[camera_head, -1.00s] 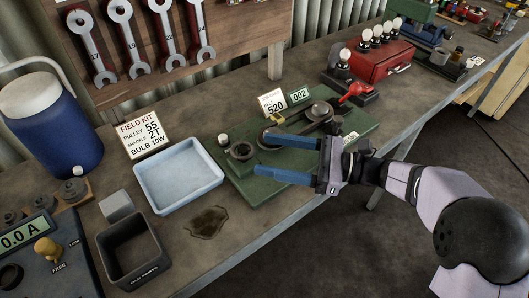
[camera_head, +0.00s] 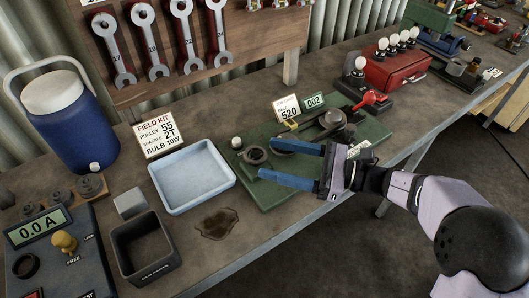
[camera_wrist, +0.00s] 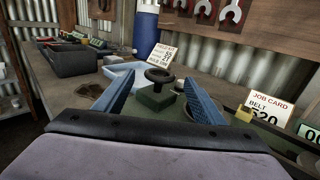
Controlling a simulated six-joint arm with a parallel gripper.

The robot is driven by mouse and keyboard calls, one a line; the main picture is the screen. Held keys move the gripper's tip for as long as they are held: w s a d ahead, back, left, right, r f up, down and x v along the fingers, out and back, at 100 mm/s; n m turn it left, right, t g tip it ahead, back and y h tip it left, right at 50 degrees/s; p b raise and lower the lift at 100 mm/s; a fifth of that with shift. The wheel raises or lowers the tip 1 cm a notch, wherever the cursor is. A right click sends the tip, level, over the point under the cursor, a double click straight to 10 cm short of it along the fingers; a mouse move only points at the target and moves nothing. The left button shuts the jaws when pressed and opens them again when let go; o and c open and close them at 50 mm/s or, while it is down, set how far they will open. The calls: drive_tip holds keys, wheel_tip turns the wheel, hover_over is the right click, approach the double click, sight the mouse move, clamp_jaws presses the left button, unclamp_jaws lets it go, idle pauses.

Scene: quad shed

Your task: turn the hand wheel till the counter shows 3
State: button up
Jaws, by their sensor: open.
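The dark round hand wheel (camera_head: 255,155) stands at the left end of the green board (camera_head: 268,198). In the wrist view the wheel (camera_wrist: 160,76) sits on a green block just ahead of my fingertips, roughly centred between them. The counter (camera_head: 315,101) at the board's back edge shows 002; only its edge shows in the wrist view (camera_wrist: 311,131). My gripper (camera_head: 265,158) is open, its two blue fingers low over the board and pointing left at the wheel. Nothing is held. I cannot tell whether the fingertips touch the wheel.
A job card (camera_head: 287,109) reading BELT 520 stands beside the counter. A larger dark pulley (camera_head: 335,118) and a red lever (camera_head: 371,98) are to the right. A pale blue tray (camera_head: 191,178) lies left of the board. A dark stain marks the bench in front.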

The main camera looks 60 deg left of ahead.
sight(265, 154)
drive_tip(key=shift+x, duration=1.75)
drive_tip(key=shift+c, duration=0.3)
drive_tip(key=c, duration=1)
drive_tip(key=shift+w+a+n+g+h, duration=0.1)
drive_tip(key=shift+w+n+g+h, duration=0.05)
drive_tip(key=shift+n+g+h, duration=0.6)
drive_tip(key=o, duration=1.1)
drive_tip(key=shift+c, duration=0.2)
